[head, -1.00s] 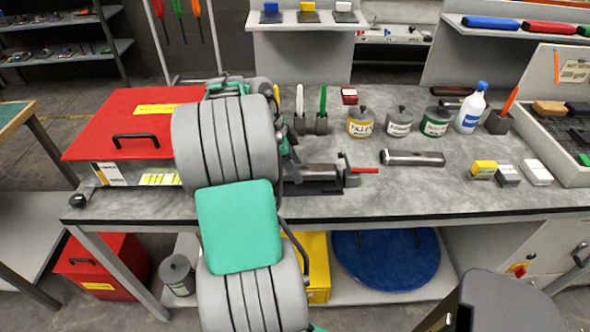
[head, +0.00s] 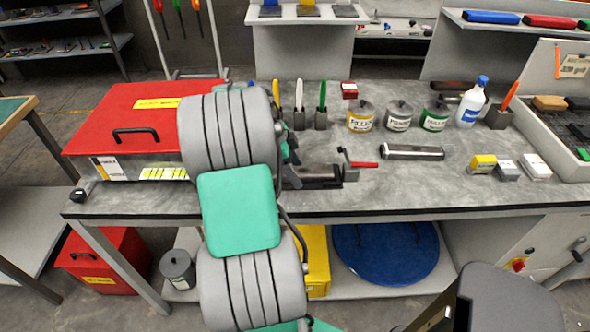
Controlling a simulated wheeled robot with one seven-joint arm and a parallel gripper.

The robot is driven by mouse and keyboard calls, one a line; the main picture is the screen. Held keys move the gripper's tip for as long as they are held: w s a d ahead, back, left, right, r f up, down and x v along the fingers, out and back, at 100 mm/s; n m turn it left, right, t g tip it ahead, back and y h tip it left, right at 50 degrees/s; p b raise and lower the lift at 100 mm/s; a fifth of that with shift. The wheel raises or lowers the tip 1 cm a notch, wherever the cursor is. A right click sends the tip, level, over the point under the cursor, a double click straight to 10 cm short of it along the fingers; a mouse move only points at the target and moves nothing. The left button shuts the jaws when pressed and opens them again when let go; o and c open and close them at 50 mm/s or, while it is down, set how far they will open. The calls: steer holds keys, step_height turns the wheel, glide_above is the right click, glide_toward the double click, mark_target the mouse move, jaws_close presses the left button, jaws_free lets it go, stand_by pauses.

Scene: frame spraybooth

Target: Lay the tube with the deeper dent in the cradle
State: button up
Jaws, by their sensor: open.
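A dark metallic tube (head: 412,152) lies on its side on the grey bench, right of centre. A second dark, long object (head: 455,86), perhaps another tube, lies behind the cans and is partly hidden. No dent can be made out on either. A dark metal fixture (head: 320,177) with a red-handled clamp (head: 363,164) sits on the bench just right of my arm. It may be the cradle, but its left part is hidden. My arm fills the middle of the view, and my gripper's fingers are hidden behind it.
A red box (head: 130,112) with a black handle stands on the bench at left. Several labelled cans (head: 360,118), a white bottle (head: 472,104) and small blocks (head: 483,163) stand at right. The bench front between fixture and blocks is clear.

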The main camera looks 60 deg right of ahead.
steer(key=p+v, duration=0.1)
steer(key=v, duration=1.1)
steer(key=shift+p, duration=0.4)
steer(key=shift+r, duration=0.1)
